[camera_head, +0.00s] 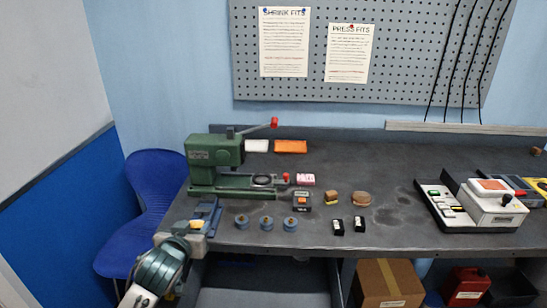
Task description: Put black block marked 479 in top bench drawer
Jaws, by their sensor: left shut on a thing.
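Two small black blocks with white labels stand on the bench top near its front edge, a left one (338,227) and a right one (359,224). Their markings are too small to read, so I cannot tell which is 479. My left gripper (191,237) is at the bench's front left corner, away from both blocks. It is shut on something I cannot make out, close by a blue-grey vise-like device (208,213). A dark, tray-like space (265,280) shows below the bench edge; I cannot tell if it is the open top drawer. My right gripper is not in view.
A green press (215,152) stands at the back left of the dark bench (400,195). Several blue round parts (266,223) line the front. A white device (492,204) is at the right. A blue chair (150,185) stands left; a cardboard box (388,285) is below.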

